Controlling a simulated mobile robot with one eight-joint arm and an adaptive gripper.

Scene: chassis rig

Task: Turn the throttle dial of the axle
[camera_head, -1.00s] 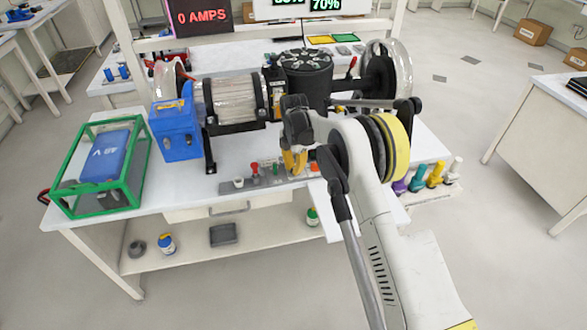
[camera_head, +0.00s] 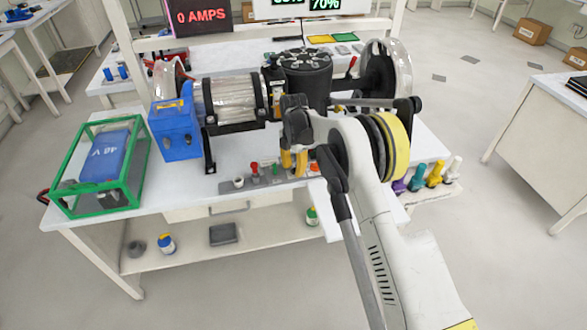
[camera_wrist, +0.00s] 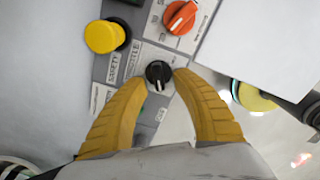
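The throttle dial (camera_wrist: 158,74) is a round black knob with a white pointer line on a grey control panel (camera_wrist: 150,105), in the wrist view. My gripper (camera_wrist: 161,78) has two yellow fingers, one on each side of the dial. The fingertips stand apart with the dial between them, and narrow gaps appear to show beside it. In the head view my gripper (camera_head: 294,160) points down at the panel on the front edge of the white bench (camera_head: 190,200). The dial itself is hidden there behind my fingers and arm.
A yellow button (camera_wrist: 103,36) and an orange rotary knob (camera_wrist: 180,17) lie close to the dial. A red-topped control (camera_head: 254,168) is left of my gripper. The blue box (camera_head: 176,132), the clear drum (camera_head: 235,98) and the black motor (camera_head: 306,80) stand behind on the bench.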

